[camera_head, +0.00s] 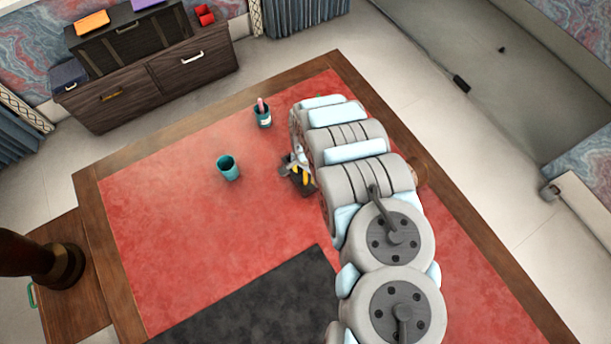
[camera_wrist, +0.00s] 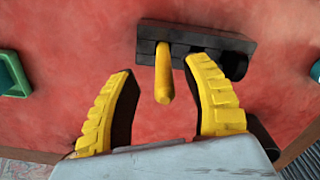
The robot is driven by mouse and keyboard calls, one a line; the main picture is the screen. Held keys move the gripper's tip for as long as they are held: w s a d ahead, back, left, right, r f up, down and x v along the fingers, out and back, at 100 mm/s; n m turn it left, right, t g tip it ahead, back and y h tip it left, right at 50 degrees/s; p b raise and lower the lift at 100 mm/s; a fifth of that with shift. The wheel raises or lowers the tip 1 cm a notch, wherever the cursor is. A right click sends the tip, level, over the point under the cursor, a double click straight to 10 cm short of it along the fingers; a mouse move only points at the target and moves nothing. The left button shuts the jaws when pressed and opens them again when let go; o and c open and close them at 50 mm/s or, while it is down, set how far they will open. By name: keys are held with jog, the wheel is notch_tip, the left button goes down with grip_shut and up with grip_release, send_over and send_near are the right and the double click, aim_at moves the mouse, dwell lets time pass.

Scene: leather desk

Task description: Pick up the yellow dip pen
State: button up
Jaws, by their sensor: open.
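The yellow dip pen (camera_wrist: 163,76) shows in the wrist view as a short yellow rod, one end at a dark block-shaped holder (camera_wrist: 148,29) and the other pointing toward my gripper. Whether the right finger touches the pen is not clear. In the head view my gripper (camera_head: 300,174) is small and partly hidden by my arm, beside the dark holder (camera_head: 303,187).
A teal cup (camera_head: 228,168) stands left of the gripper on the red leather desk top (camera_head: 160,220). Another teal cup (camera_head: 263,120) with a pink item in it stands farther back. A dark mat (camera_head: 270,300) lies at the front. The left of the desk is clear.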

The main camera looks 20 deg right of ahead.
aim_at(306, 177)
jog(key=shift+w+a+f, duration=0.15)
jog(key=shift+w+f, duration=0.05)
jog(key=shift+f, duration=1.8)
grip_shut()
